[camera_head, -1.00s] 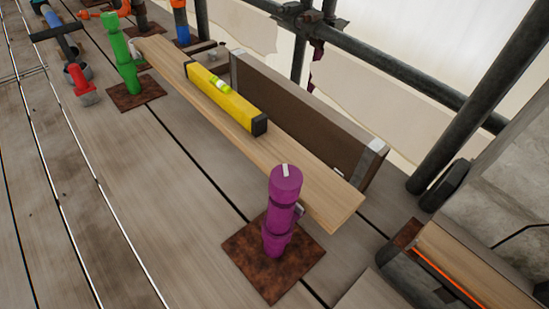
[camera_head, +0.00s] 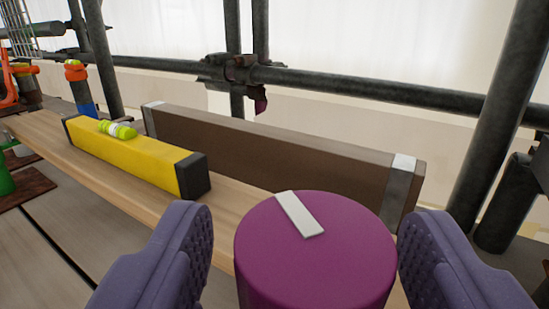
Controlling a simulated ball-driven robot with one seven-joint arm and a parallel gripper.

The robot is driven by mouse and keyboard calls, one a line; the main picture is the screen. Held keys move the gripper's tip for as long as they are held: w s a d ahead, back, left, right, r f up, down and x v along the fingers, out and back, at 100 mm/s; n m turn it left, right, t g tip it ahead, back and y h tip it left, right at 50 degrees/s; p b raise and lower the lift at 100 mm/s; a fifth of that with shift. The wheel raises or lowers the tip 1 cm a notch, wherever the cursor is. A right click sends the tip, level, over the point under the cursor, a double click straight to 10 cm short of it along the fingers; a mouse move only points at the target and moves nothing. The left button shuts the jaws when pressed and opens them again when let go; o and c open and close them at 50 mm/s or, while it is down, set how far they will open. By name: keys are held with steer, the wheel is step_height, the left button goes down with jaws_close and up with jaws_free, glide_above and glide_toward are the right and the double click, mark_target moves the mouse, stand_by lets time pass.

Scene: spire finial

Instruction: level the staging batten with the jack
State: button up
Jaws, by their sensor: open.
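The purple jack (camera_head: 316,262) stands upright at the front, its round top showing with a white mark (camera_head: 299,214). My gripper (camera_head: 306,245) is open, with one purple-grey finger on each side of the jack's top and a gap on both sides. The wooden batten (camera_head: 110,182) runs from the far left to behind the jack. A yellow spirit level (camera_head: 135,155) with black ends lies on the batten; its green vial (camera_head: 117,130) shows on top, but the bubble is too small to read. The green jack (camera_head: 5,178) is partly cut off at the left edge.
A dark brown board (camera_head: 265,148) with metal-banded ends stands on edge behind the batten. Scaffold tubes (camera_head: 380,90) and a coupler run behind it, with an upright (camera_head: 497,130) at right. Bare planks (camera_head: 45,255) lie at front left.

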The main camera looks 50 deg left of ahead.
mark_target(333, 233)
steer(key=shift+x, duration=1.6)
steer(key=shift+d, duration=0.1)
steer(key=c, duration=1)
steer(key=shift+o, duration=0.3)
steer(key=shift+f+m+t+h+b, duration=0.1)
steer(key=shift+m+t+h+b, duration=0.2)
steer(key=shift+b, duration=0.3)
